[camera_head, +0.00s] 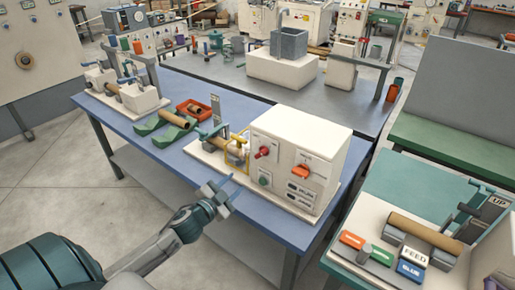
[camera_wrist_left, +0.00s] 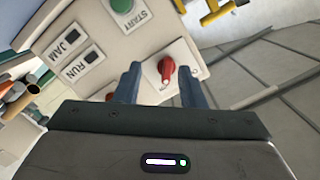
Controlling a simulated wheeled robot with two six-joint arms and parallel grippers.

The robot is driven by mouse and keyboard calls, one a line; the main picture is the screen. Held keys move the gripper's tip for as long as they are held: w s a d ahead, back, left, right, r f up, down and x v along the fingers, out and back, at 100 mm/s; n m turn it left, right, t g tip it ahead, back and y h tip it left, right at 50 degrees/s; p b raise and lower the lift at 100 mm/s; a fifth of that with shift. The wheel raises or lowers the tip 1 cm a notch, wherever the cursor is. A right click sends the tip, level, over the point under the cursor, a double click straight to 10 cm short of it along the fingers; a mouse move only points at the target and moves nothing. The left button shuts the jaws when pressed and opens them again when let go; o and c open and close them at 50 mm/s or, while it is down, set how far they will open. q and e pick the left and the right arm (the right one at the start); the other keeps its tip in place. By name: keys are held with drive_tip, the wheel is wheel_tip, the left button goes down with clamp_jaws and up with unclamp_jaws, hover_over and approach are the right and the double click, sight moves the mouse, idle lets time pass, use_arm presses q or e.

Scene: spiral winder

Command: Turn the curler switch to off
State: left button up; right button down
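The white control box (camera_head: 315,140) stands on the blue table. Its front bears a red knob (camera_head: 262,153), an orange lever (camera_head: 300,172) and a green button (camera_head: 265,180). The labels by the knob and lever are too small to read. My left gripper (camera_head: 222,192) is open and empty, in front and to the left of the box. In the left wrist view, the red knob (camera_wrist_left: 166,72) on its white plate shows between the two spread fingertips (camera_wrist_left: 162,80). No contact with the knob shows. My right gripper is not in view.
A yellow bracket (camera_head: 237,150) stands left of the box; it also shows in the left wrist view (camera_wrist_left: 220,12). The green START button (camera_wrist_left: 122,5) and the JAM and RUN indicators (camera_wrist_left: 80,48) are close by. A green table (camera_head: 410,195) with a FEED block stands at right.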

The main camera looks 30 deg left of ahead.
use_arm(q)
drive_tip(key=m+h, duration=0.1)
approach(259, 155)
drive_tip(key=shift+t, duration=0.4)
drive_tip(key=shift+w+d+f, duration=0.1)
drive_tip(key=shift+w+d, duration=0.05)
drive_tip(key=shift+w, duration=1.3)
drive_tip(key=shift+w+d+f, duration=0.1)
drive_tip(key=shift+w+d, duration=0.1)
drive_tip(key=shift+w, duration=1.3)
drive_tip(key=shift+w+d+f, duration=0.1)
drive_tip(key=shift+w+d, duration=0.05)
drive_tip(key=shift+w, duration=1.3)
clamp_jaws()
